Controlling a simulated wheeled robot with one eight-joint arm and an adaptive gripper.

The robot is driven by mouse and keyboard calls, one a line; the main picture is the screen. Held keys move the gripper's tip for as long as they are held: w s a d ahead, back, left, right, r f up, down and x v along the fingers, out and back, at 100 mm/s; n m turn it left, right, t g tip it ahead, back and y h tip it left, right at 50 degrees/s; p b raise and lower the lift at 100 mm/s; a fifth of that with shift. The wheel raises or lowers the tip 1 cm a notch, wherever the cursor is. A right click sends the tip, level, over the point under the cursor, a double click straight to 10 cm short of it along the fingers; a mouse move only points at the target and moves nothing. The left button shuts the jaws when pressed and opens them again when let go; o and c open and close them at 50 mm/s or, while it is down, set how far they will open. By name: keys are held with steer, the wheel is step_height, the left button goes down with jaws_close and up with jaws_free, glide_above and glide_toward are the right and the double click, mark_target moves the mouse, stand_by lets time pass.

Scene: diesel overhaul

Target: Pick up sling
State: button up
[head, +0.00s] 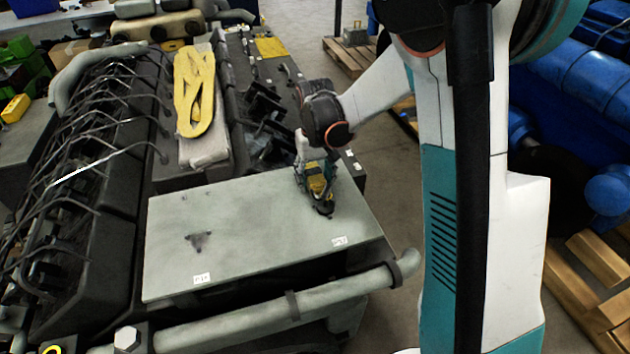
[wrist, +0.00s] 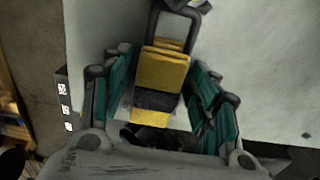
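A larger yellow looped sling (head: 193,92) lies flat on the engine further back, away from my gripper.
The flat grey cover (head: 245,225) is mostly bare, with small white labels. A thick pipe (head: 270,308) runs along its front edge. Black cables and pipes (head: 85,150) crowd the left. Blue machinery (head: 600,90) and wooden pallets (head: 590,270) stand at the right.

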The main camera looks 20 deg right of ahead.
mark_target(315, 176)
steer(key=c, duration=0.9)
step_height(315, 176, up, 22)
steer(key=p, duration=0.2)
stand_by(0.3)
steer(key=shift+r, duration=0.2)
steer(key=shift+r+p, duration=0.85)
steer(key=shift+r, duration=0.5)
